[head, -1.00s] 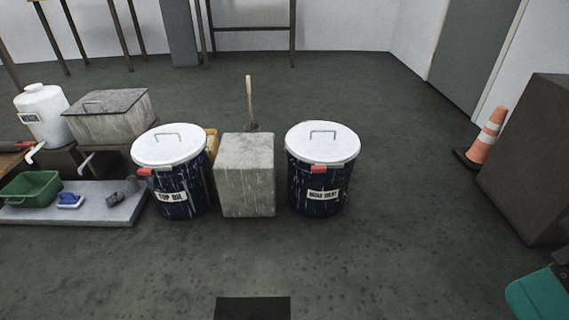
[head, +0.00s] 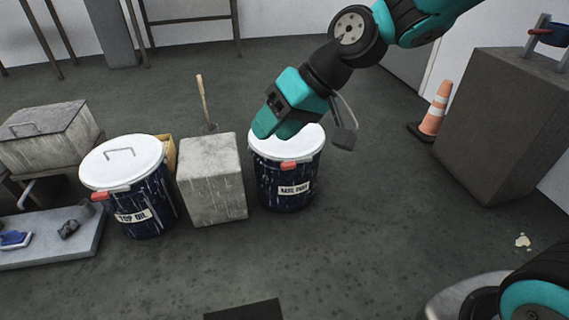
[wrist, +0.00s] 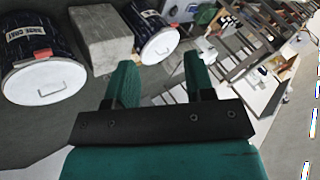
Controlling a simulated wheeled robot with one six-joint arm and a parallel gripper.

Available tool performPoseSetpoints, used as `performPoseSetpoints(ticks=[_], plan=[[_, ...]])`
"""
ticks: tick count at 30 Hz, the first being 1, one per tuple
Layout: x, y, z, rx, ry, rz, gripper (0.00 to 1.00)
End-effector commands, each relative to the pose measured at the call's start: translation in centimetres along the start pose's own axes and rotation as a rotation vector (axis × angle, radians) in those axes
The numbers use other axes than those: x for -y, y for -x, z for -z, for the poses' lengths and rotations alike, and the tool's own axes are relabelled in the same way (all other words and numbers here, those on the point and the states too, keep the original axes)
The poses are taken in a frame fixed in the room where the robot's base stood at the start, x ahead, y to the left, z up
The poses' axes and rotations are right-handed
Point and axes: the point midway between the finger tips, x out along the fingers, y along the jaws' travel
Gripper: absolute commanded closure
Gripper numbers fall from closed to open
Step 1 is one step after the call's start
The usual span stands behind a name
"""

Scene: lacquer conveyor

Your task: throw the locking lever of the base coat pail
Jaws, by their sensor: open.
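The base coat pail (head: 285,188) is dark blue with white streaks, a white lid and a label. It stands upright on the floor, right of a grey block. Its red locking lever (head: 296,165) is at the front rim. In the wrist view, the pail (wrist: 19,18) is at the upper left, with its red lever (wrist: 43,54) and white lid (wrist: 45,88) visible. My gripper (head: 268,132) is in front of the lid in the head view and hides part of it, including the handle. In the wrist view, my gripper (wrist: 162,82) is open, with nothing between its fingers.
A wooden-handled tool (head: 202,98) stands behind. A traffic cone (head: 434,110) and dark cabinet (head: 500,130) are at right. Floor in front is mostly clear.

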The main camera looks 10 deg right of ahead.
Motion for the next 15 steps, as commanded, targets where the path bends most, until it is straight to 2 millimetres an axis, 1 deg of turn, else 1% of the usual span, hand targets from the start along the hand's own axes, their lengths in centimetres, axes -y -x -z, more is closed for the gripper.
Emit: performPoseSetpoints(ticks=[1, 2, 3, 5, 6, 7, 8, 9, 11, 12, 13, 14, 15], plan=[[-1.8, -1.3, 2.3, -0.037, -0.037, 0.033, 0.51], [-2.8, -2.1, 3.6, -0.067, -0.056, 0.053, 0.51], [-4.4, -3.1, 5.2, -0.109, -0.084, 0.081, 0.51], [-6.8, -4.7, 7.2, -0.171, -0.128, 0.121, 0.51], [-8.5, -5.7, 8.4, -0.215, -0.160, 0.147, 0.51], [-9.9, -6.5, 9.2, -0.248, -0.184, 0.167, 0.51], [-11.3, -7.3, 9.8, -0.281, -0.210, 0.185, 0.51], [-13.2, -8.3, 10.5, -0.327, -0.244, 0.209, 0.51], [-16.1, -9.8, 11.1, -0.396, -0.299, 0.245, 0.51], [-18.1, -10.8, 11.3, -0.443, -0.338, 0.268, 0.51], [-19.6, -11.5, 11.3, -0.479, -0.368, 0.284, 0.51], [-21.0, -12.2, 11.1, -0.515, -0.399, 0.300, 0.51], [-23.0, -13.1, 10.8, -0.564, -0.440, 0.321, 0.51]])
